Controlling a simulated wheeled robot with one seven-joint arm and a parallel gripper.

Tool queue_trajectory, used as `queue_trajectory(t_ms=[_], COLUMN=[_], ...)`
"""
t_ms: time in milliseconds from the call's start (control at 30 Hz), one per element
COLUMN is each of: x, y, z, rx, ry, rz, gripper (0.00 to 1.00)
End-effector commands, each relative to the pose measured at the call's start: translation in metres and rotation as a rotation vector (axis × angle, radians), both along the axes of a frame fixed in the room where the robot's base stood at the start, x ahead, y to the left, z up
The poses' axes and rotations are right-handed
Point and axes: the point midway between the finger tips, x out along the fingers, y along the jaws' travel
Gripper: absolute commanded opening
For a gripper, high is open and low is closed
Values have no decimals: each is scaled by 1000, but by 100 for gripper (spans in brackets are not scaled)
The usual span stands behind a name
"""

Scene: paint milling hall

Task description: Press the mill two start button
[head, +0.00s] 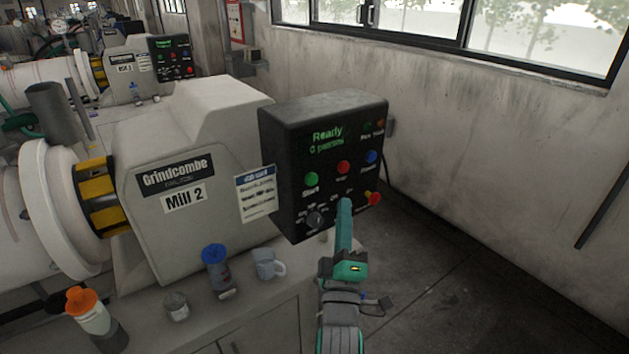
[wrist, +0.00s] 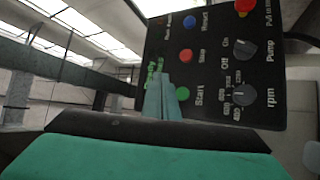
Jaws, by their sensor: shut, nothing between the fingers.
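The Mill 2 control panel (head: 285,130) is a black box on the mill's right side. Its screen reads "Ready" and "0 passes". The green Start button (head: 312,179) shows clear in the head view, left of my gripper (head: 345,203). It also shows in the wrist view (wrist: 183,94), just right of the fingertips (wrist: 163,82). My gripper is shut and empty, its teal fingers pointing at the panel. In the head view the fingers cover part of the panel's lower middle. I cannot tell how far the tips are from the panel face.
The red Stop button (head: 343,167), blue Reset button (head: 372,157) and red-and-yellow emergency stop (head: 374,198) are close by. An rpm knob (head: 315,219) is lower left. A grey mug (head: 268,264) and blue-capped bottle (head: 215,262) stand on the bench. Floor right of the panel is clear.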

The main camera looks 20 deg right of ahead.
Motion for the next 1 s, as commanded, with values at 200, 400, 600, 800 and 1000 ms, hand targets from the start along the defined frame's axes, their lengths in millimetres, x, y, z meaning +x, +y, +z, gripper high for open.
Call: queue_trajectory(t_ms=[200, 400, 600, 800, 1000], x=[-1, 6, 27, 51, 71], y=[-4, -3, 6, 16, 26], z=[-1, -1, -1, -1, -1], rx=[1, 1, 2, 2, 1], ry=[1, 1, 1, 0, 0], rz=[-6, -8, -5, -2, 2], gripper=[0, 0, 0, 0, 0])
